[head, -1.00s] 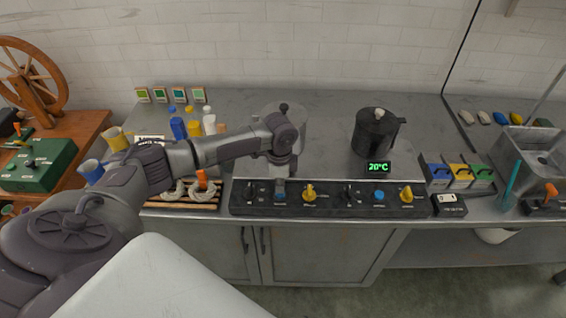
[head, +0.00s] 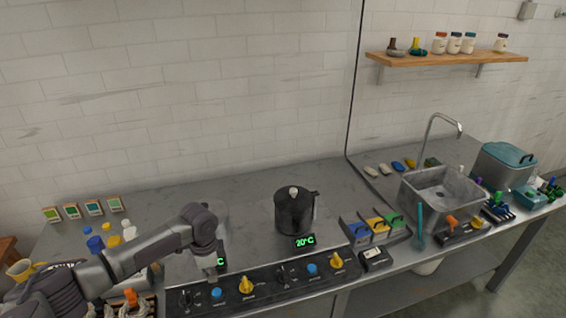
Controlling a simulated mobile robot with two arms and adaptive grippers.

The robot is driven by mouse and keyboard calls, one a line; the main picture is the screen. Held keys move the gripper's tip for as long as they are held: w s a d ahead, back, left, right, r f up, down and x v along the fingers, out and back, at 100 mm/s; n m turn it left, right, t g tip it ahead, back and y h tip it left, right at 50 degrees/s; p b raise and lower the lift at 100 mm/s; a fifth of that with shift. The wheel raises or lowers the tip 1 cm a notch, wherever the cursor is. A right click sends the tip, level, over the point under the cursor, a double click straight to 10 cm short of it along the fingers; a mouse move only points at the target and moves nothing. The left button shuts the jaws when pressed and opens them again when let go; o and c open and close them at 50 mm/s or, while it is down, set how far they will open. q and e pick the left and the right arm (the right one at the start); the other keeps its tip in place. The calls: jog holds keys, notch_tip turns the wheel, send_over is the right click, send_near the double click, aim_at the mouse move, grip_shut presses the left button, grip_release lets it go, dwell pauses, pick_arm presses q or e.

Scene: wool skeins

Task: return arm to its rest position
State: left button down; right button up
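My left arm comes in from the lower left, and its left gripper (head: 211,272) points down at the back edge of the black control panel (head: 260,290). It is just above and behind a blue knob (head: 216,293) and looks apart from it. The fingers are small and partly hidden, so I cannot tell whether they are open or shut. I see nothing held. Part of a green display (head: 220,262) shows beside the gripper. My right gripper is not in view.
A dark pot (head: 294,213) stands behind a 20°C display. Bottles (head: 96,243) stand near my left arm. Blue, yellow and green bins (head: 377,228) and a sink (head: 440,190) are to the right. A wall shelf (head: 445,59) holds jars. The counter behind the pot is clear.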

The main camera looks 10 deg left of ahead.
pick_arm(q)
jog(key=s+d+f+n+t+h, duration=0.2)
jog(key=s+d+h, duration=0.1)
jog(key=s+d, duration=1.5)
jog(key=s+a+r+n+t+y, duration=0.2)
jog(key=s+a+r+n+y, duration=0.1)
jog(key=s+a+r+n, duration=0.35)
jog(key=s+f+g+b, duration=0.25)
jog(key=f+b, duration=0.25)
jog(key=f, duration=2.7)
jog(key=s+a+f+b, duration=0.2)
jog(key=s+f+b, duration=0.2)
jog(key=s+f, duration=1.3)
notch_tip(320, 180, down, 3)
jog(key=shift+s+a+f+n, duration=0.2)
jog(key=shift+a+n, duration=0.1)
jog(key=shift+n, duration=0.05)
jog(key=shift+g, duration=0.25)
